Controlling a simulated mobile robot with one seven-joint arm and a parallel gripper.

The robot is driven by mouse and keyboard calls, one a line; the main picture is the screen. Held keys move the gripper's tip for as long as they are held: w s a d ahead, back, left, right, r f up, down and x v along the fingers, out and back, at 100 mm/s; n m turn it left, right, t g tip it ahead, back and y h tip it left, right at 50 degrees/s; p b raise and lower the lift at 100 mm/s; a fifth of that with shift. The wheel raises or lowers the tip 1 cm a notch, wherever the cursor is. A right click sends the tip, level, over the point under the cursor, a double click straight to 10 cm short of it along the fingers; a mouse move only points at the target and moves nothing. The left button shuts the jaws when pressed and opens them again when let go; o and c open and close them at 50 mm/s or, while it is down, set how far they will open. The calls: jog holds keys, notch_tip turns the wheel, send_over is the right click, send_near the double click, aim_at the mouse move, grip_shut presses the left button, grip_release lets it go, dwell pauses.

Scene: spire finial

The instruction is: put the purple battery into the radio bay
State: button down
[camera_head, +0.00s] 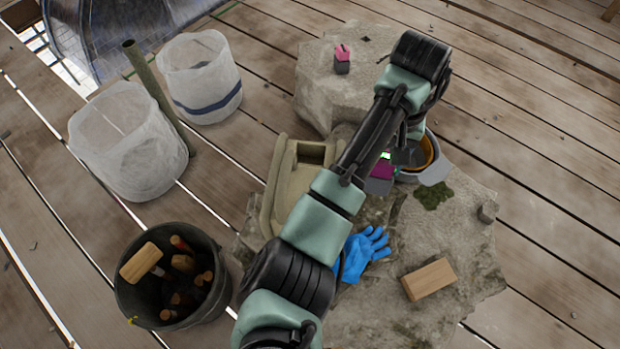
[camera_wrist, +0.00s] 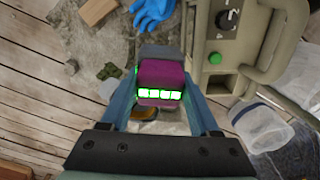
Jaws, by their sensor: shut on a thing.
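The purple battery (camera_head: 381,170) has a grey end and a row of lit green blocks, clear in the wrist view (camera_wrist: 162,76). My gripper (camera_wrist: 163,82) is shut on it, a blue finger on each side, and holds it with the grey end away from the palm. The olive-beige radio (camera_head: 282,160) stands on the near stone, left of the battery and partly hidden by my arm. A dark rectangular opening (camera_head: 314,153) shows in its top; I cannot tell whether it is the bay. The wrist view shows the radio's (camera_wrist: 215,40) knob and green button.
A blue glove (camera_head: 363,252) and a wooden block (camera_head: 429,278) lie on the near stone. A partly hidden round container (camera_head: 432,158) is beside my gripper. A pink-and-dark block (camera_head: 342,60) sits on the far stone. Two whitish bins and a tool bucket (camera_head: 218,283) stand left.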

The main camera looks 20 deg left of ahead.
notch_tip(320, 180, up, 4)
jog(key=n+b, duration=0.1)
jog(key=b, duration=0.1)
send_over(310, 144)
jog(key=s+d, duration=0.3)
jog(key=s, duration=0.1)
jog(key=shift+n, duration=0.3)
jog(key=f+b, duration=0.2)
jog(key=f, duration=0.2)
jog(key=w+a+f+b, duration=0.1)
jog(key=f+b, duration=0.1)
jog(key=f, duration=0.3)
jog(key=a+f+b, duration=0.1)
jog(key=f+b, duration=0.2)
jog(key=f, duration=0.1)
jog(key=shift+w+a+f, duration=0.1)
jog(key=shift+w+f, duration=0.1)
jog(key=shift+f, duration=0.15)
jog(key=shift+r, duration=0.15)
jog(key=shift+c, duration=0.6)
grip_release()
notch_tip(310, 144, up, 12)
jog(key=p, duration=0.5)
